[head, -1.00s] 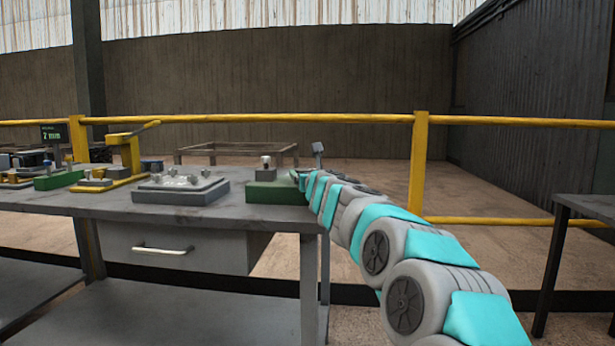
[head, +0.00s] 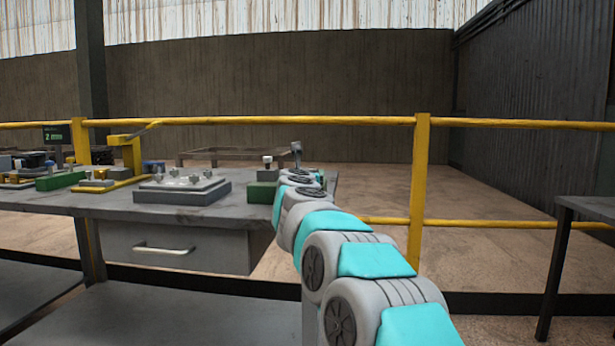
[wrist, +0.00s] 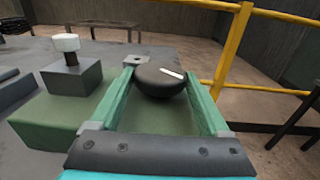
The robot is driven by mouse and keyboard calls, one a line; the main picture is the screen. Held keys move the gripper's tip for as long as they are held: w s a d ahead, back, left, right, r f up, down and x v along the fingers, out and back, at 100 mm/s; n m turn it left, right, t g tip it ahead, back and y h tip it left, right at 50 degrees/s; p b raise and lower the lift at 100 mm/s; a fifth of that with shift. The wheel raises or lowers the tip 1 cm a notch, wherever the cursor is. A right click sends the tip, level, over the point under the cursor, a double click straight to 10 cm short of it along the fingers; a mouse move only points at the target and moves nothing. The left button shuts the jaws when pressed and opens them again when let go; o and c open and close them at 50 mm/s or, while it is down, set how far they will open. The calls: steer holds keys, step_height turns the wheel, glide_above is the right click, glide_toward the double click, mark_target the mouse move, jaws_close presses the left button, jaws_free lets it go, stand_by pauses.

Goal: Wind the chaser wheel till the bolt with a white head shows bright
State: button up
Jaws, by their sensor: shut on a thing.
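The chaser wheel (wrist: 155,82) is a dark round knob with a white mark on top. In the wrist view it sits between the green fingers of my gripper (wrist: 160,84), which is shut on it. The bolt with a white head (wrist: 66,43) stands upright in a grey block on a green base, left of my gripper. Its head looks plain off-white, with no clear glow. In the head view the bolt (head: 267,160) shows small at the table's right end. My arm hides the wheel and the fingers there.
On the grey table (head: 80,204), left of the green base, are a grey plate with several studs (head: 182,190), a yellow lever press (head: 128,155) and a small display (head: 57,135). A yellow railing (head: 418,190) runs behind.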

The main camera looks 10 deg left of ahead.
steer(key=m+h+p, duration=0.1)
steer(key=h, duration=0.1)
steer(key=m+h+p, duration=0.1)
steer(key=h, duration=0.1)
steer(key=shift+a+r+m+g, duration=0.15)
steer(key=shift+a+m+g, duration=0.15)
steer(key=shift+a+m, duration=0.1)
steer(key=m+g+h+p, duration=0.1)
steer(key=m+h+p, duration=0.1)
steer(key=h, duration=0.1)
steer(key=shift+w+a+p, duration=0.1)
steer(key=shift+p, duration=0.2)
steer(key=shift+m+g+h+p, duration=0.4)
steer(key=shift+m+h+p, duration=0.2)
steer(key=shift+h+p, duration=0.35)
steer(key=o, duration=1.2)
steer(key=shift+b+v, duration=1.5)
steer(key=shift+v, duration=2.4)
